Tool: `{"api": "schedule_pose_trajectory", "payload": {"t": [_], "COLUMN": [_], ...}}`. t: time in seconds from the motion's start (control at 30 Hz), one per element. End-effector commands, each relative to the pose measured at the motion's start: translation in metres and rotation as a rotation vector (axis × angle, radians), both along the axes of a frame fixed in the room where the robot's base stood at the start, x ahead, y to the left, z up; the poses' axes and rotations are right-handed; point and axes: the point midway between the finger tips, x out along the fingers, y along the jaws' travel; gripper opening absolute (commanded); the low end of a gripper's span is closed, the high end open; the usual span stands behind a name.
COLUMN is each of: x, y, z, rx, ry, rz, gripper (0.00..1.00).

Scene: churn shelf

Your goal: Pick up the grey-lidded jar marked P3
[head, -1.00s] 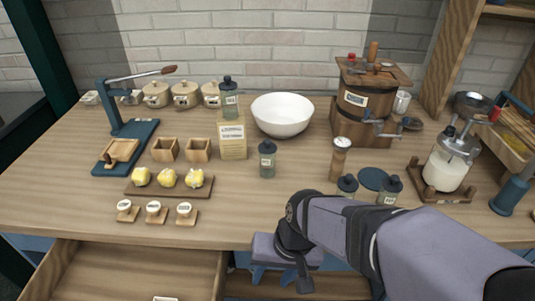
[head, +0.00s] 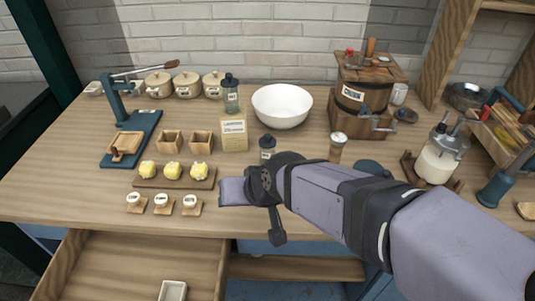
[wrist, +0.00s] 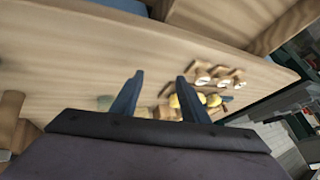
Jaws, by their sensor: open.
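Several jars with dark grey lids and small labels are on the bench, but I cannot read P3 on any. In the head view my gripper's end is over the bench's front, just right of the small round labelled pieces.
A cream box (head: 234,139), white bowl (head: 282,106) and wooden churn (head: 361,96) stand behind. A board (head: 146,183) with yellow pieces lies left. An open drawer (head: 130,265) is below.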

Motion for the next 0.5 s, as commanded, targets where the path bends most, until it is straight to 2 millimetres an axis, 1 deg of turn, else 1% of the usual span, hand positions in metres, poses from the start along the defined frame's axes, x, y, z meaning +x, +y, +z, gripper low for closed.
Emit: {"api": "schedule_pose_trajectory", "payload": {"t": [0.17, 0.2, 0.3, 0.4, 0.5], "x": [0.041, 0.051, 0.073, 0.088, 0.099], "y": [-0.008, -0.012, -0.027, -0.043, -0.057], "z": [-0.002, 0.0, 0.004, 0.01, 0.016], "rx": [0.02, 0.018, 0.001, -0.029, -0.062], "ry": [-0.191, -0.246, -0.375, -0.487, -0.574], "rz": [-0.032, -0.042, -0.075, -0.107, -0.134], "gripper": [0.41, 0.41, 0.41, 0.41, 0.41]}}
